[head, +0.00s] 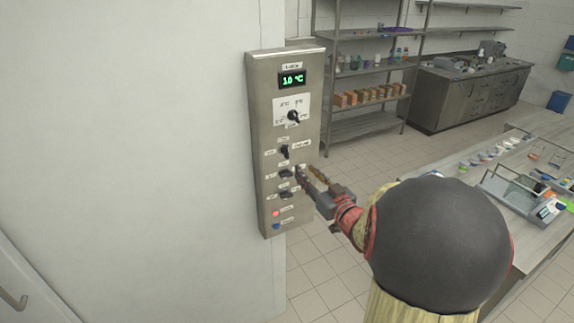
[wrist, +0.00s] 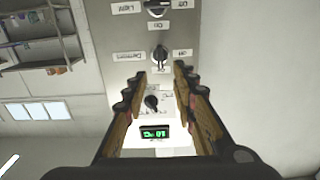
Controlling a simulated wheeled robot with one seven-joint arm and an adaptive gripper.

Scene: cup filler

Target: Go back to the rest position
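My gripper (head: 309,168) is in front of the lower right part of a grey metal control panel (head: 262,130) on the wall. In the wrist view my gripper (wrist: 160,71) is open, with nothing between the fingertips. The panel appears upside down there. The green display (head: 292,80) reads 10 °C, and the display (wrist: 155,132) also shows in the wrist view between the fingers. Below it are a temperature dial (head: 293,116) and a black switch (head: 284,152). Whether a fingertip touches the panel, I cannot tell.
Lower on the panel are more black switches (head: 285,173), a red light (head: 276,213) and a blue button (head: 276,226). A work table (head: 472,188) with trays and small containers stands at the right. Metal shelves (head: 365,71) and a counter (head: 470,95) stand behind. Tiled floor (head: 328,265) lies between.

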